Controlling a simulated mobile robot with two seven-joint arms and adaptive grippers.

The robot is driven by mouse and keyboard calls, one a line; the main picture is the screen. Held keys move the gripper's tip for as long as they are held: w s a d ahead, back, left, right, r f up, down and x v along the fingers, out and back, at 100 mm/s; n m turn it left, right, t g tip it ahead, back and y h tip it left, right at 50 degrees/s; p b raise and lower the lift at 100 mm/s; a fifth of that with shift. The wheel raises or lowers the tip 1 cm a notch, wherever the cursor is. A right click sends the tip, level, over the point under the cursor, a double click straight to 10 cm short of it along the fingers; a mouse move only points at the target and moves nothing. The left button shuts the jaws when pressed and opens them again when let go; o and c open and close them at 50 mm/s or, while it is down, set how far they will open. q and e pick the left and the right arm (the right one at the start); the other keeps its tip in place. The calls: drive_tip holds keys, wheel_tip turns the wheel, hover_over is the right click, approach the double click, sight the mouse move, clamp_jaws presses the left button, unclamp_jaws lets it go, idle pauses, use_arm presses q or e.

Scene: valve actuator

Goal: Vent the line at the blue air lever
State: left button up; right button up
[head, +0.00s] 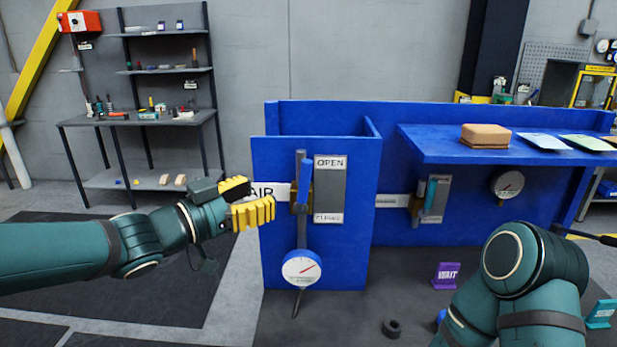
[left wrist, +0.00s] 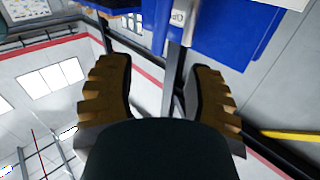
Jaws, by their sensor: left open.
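The blue air lever (head: 306,182) stands upright on the blue panel (head: 345,262), its top near the OPEN end of a grey plate (head: 330,190) marked OPEN above and CLOSED below. An AIR label (head: 275,192) is on its left, partly covered by my left gripper (head: 257,200). That gripper is open and appears empty, just left of the lever. In the left wrist view, its yellow fingers (left wrist: 162,75) are spread, with a grey pipe showing beyond the gap. A round gauge (head: 301,267) with a red needle hangs below the lever. My right gripper is not in view.
A teal lever (head: 432,194) and another gauge (head: 507,184) are on the blue wall to the right, under a shelf holding a brown block (head: 485,135). A purple WAIT sign (head: 446,275) and a dark ring (head: 391,328) are lower right. Shelving (head: 140,120) stands back left.

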sight(301, 179)
use_arm(q)
drive_tip(key=b+x, duration=0.1)
drive_tip(key=x, duration=1)
drive_tip(key=shift+w+d, duration=0.25)
drive_tip(key=shift+d, duration=0.05)
clamp_jaws()
